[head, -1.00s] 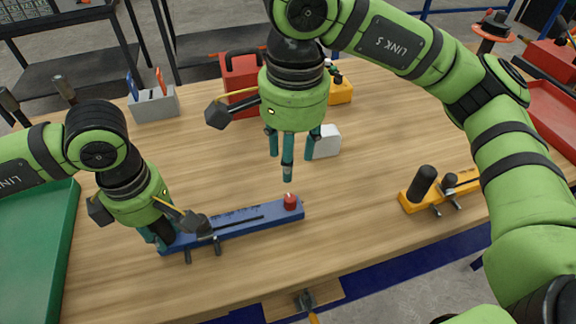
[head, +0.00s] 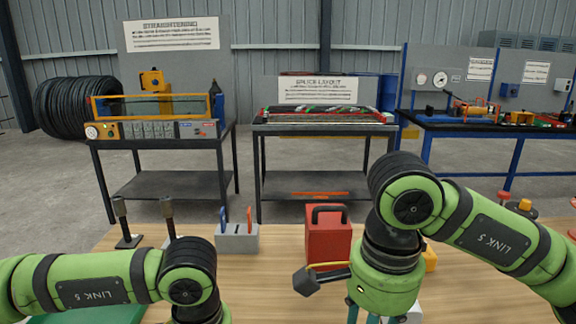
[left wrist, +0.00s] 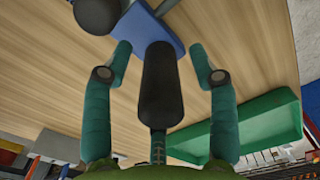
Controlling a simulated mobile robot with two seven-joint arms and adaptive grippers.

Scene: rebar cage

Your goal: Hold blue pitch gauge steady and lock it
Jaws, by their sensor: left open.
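The blue pitch gauge (left wrist: 150,28) shows in the left wrist view at the top, lying on the wooden bench. A black upright grip (left wrist: 162,85) stands between the fingers of my left gripper (left wrist: 161,52). The left fingers are open, one on each side of the grip with a gap on both sides. A round black knob (left wrist: 97,14) is at the upper left. In the head view, the gauge and my left gripper are below the picture. My right gripper (head: 377,319) shows only the tops of its teal fingers, its tips cut off.
On the bench stand a red box (head: 328,240) with a black handle and a grey holder (head: 237,240) with blue and orange tools. A green tray (left wrist: 255,130) lies beside my left gripper. Behind the bench are a straightening table (head: 160,142) and a splice layout table (head: 325,129).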

